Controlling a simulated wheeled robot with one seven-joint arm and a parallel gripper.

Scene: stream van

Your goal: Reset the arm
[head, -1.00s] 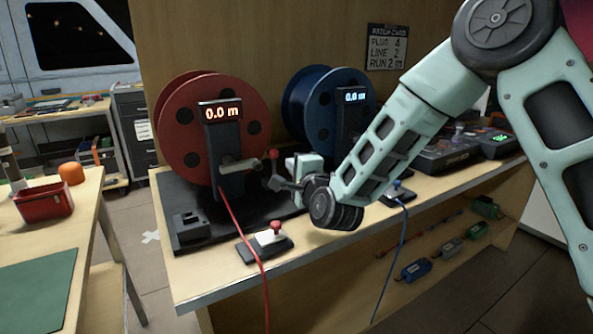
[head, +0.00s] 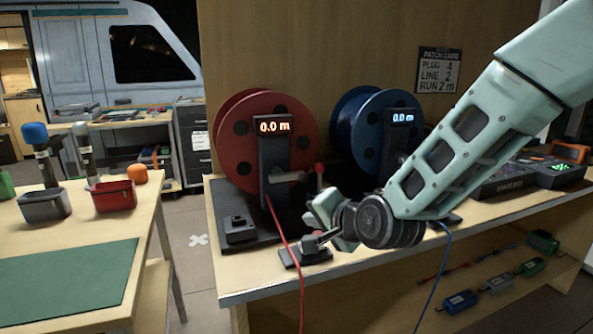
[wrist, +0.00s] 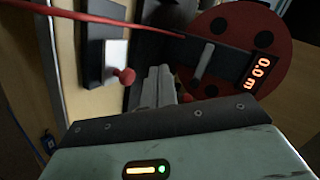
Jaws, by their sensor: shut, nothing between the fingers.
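My gripper (head: 322,238) is shut and empty, with its fingers pointing left, low over the bench in front of the red reel (head: 238,145). In the wrist view the shut fingers (wrist: 160,88) sit beside a red-knobbed lever on a white block (wrist: 116,52). Whether they touch it I cannot tell. In the head view the lever's dark base (head: 292,258) shows by the fingertips, and its red knob is hidden. The red reel's display (head: 275,127) reads 0.0 m.
A red cable (head: 285,250) hangs over the bench's front edge, close to my gripper. A blue reel (head: 352,120) stands behind my arm, with a blue cable (head: 432,275) hanging below. A side table (head: 140,205) stands left across a floor gap.

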